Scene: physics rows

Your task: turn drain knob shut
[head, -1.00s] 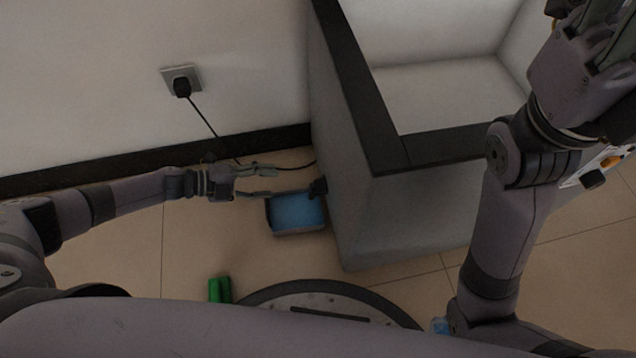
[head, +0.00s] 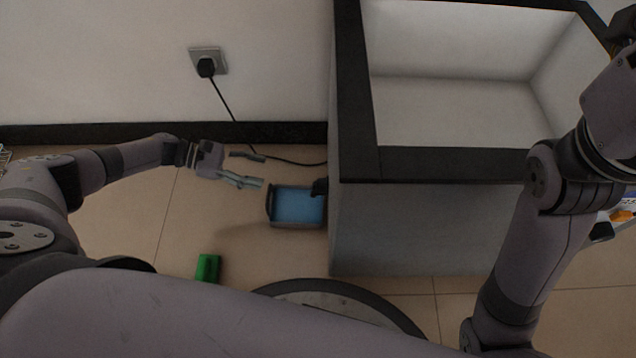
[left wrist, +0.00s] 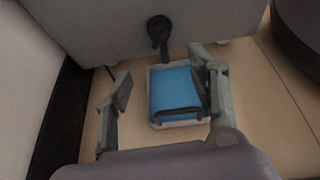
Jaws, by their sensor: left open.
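The drain knob (left wrist: 159,33) is a small black part on the side of the grey tank (left wrist: 105,25), in the upper middle of the left wrist view. In the head view the knob (head: 319,187) shows at the tank's lower left side, above a tray of blue (head: 298,206). My left gripper (head: 256,170) is open and empty, to the left of the knob and apart from it. In the left wrist view its fingers (left wrist: 162,92) stand on either side of the tray, short of the knob. My right arm is at the right of the head view; its fingers are out of frame.
A green block (head: 208,267) lies on the floor near my base. A black cable runs from the wall socket (head: 208,62) along the floor behind my left gripper to the tank (head: 375,225).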

